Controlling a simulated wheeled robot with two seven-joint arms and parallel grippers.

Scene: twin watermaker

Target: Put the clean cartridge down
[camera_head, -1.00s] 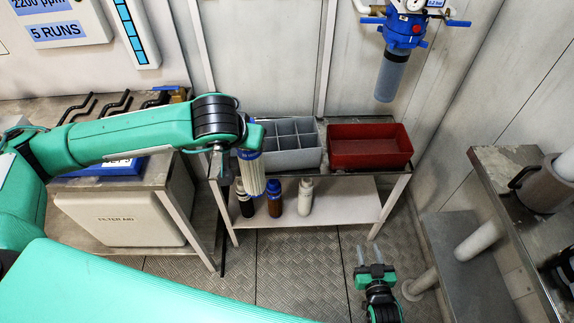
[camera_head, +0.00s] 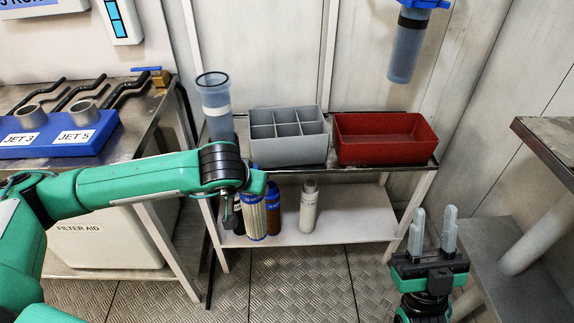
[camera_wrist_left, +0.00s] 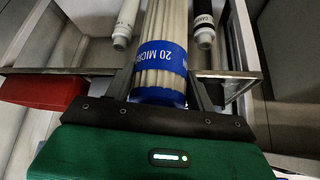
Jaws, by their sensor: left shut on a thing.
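The clean cartridge (camera_head: 254,214), white and pleated with blue ends, hangs upright in my left gripper (camera_wrist_left: 160,90). In the left wrist view its blue band (camera_wrist_left: 161,62) reads 20 MICRON, between the two fingers. In the head view it shows in front of the lower shelf (camera_head: 350,216), below the grey divided bin (camera_head: 290,151); I cannot tell its distance from the shelf. My left arm's end partly hides its top. My right gripper (camera_head: 433,232) is open and empty at lower right, fingers pointing up.
A red tray (camera_head: 388,154) stands right of the bin, and a clear housing bowl (camera_head: 216,106) left of it. A dark bottle, a brown bottle (camera_head: 273,212) and a white bottle (camera_head: 308,208) are on the lower shelf. Its right part is bare.

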